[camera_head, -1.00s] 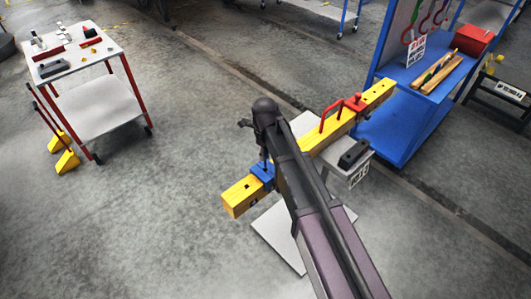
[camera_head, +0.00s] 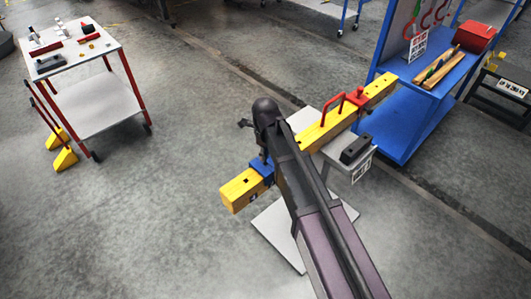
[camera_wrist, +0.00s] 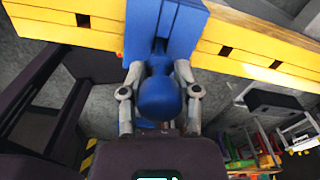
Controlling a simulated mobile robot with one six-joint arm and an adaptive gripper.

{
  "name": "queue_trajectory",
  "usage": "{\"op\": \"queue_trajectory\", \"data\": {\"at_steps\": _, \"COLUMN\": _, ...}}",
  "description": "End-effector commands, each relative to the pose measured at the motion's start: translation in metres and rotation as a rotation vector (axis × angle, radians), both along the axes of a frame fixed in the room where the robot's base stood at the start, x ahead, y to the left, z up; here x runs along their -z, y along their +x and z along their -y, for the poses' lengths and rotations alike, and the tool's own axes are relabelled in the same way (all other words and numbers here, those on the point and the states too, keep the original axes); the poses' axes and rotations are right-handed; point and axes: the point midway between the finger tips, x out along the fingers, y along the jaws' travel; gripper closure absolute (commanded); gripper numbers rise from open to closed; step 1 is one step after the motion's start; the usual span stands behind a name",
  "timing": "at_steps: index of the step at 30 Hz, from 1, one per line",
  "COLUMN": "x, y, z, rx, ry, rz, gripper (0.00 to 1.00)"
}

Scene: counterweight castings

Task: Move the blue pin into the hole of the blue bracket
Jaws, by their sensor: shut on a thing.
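The blue bracket (camera_wrist: 168,20) is wrapped around the yellow beam (camera_wrist: 250,40) in the wrist view. In the head view the bracket (camera_head: 262,169) sits near the beam's left end, partly behind my arm. My gripper (camera_wrist: 160,95) is shut on the blue pin (camera_wrist: 160,98), with one finger on each side of its rounded blue head. The pin is right at the bracket in the wrist view. Its far end is hidden behind its head, so I cannot tell whether it is inside the hole. In the head view my gripper (camera_head: 262,156) is just above the bracket.
The beam carries a red handle (camera_head: 322,110) and rests on a grey stand (camera_head: 340,175) with a dark block (camera_head: 355,149). A white-topped cart (camera_head: 75,65) stands at left, a blue shelf unit (camera_head: 400,110) at right. The floor between cart and beam is clear.

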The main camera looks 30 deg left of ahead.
Motion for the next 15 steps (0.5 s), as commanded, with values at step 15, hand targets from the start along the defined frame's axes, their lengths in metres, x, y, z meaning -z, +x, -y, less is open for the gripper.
{"op": "queue_trajectory", "data": {"at_steps": 15, "x": 0.020, "y": 0.000, "z": 0.000, "rx": 0.000, "ry": 0.000, "rz": 0.000, "gripper": 1.00}}
